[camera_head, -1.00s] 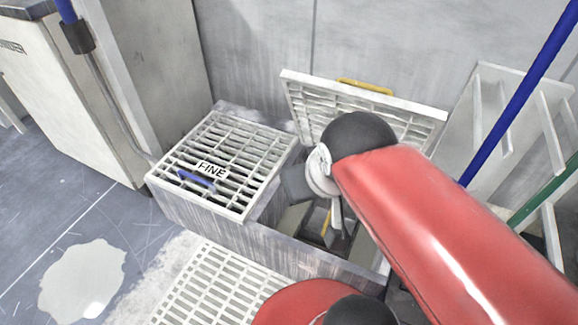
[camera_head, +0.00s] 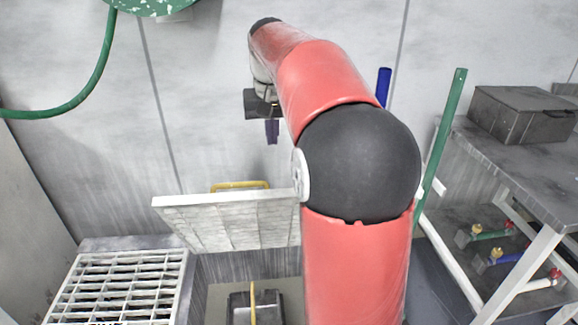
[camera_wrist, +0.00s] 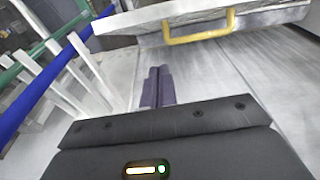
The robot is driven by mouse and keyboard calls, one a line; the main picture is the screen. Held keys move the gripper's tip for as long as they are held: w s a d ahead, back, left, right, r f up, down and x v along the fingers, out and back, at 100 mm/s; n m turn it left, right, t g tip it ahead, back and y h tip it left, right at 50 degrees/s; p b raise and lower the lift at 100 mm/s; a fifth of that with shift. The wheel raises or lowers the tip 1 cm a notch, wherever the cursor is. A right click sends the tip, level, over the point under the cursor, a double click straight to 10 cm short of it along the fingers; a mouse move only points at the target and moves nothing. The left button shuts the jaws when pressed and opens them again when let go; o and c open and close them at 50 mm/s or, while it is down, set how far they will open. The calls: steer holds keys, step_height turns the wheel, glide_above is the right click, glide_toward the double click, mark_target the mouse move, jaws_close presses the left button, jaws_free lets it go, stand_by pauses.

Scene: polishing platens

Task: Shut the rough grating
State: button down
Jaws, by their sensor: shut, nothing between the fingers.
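The raised white grating (camera_head: 230,225) with a yellow handle (camera_head: 240,185) stands tilted up over an open pit; its right end is hidden behind my arm. I read no label on it. The other white grating (camera_head: 125,285), lower left, lies flat and shut. My gripper (camera_head: 271,131) is shut and empty, above the raised grating in the picture, in front of the wall. In the wrist view my closed fingers (camera_wrist: 158,86) appear below and left of the yellow handle (camera_wrist: 200,30) and the grating's edge (camera_wrist: 125,22), apparently touching neither.
The pit below the raised grating holds a dark object (camera_head: 245,308) with a yellow strip. At right are a blue pole (camera_head: 383,88), a green pole (camera_head: 446,125) and a bench with a grey box (camera_head: 520,115). A green hose (camera_head: 98,65) hangs at upper left.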

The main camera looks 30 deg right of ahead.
steer(key=f, duration=0.3)
steer(key=f+b, duration=0.1)
steer(key=f, duration=0.3)
steer(key=d+f, duration=0.1)
steer(key=f, duration=0.3)
steer(key=shift+s, duration=0.25)
steer(key=shift+s+a+f, duration=0.25)
steer(key=shift+s, duration=0.1)
steer(key=shift+f+b, duration=0.1)
steer(key=shift+b, duration=0.3)
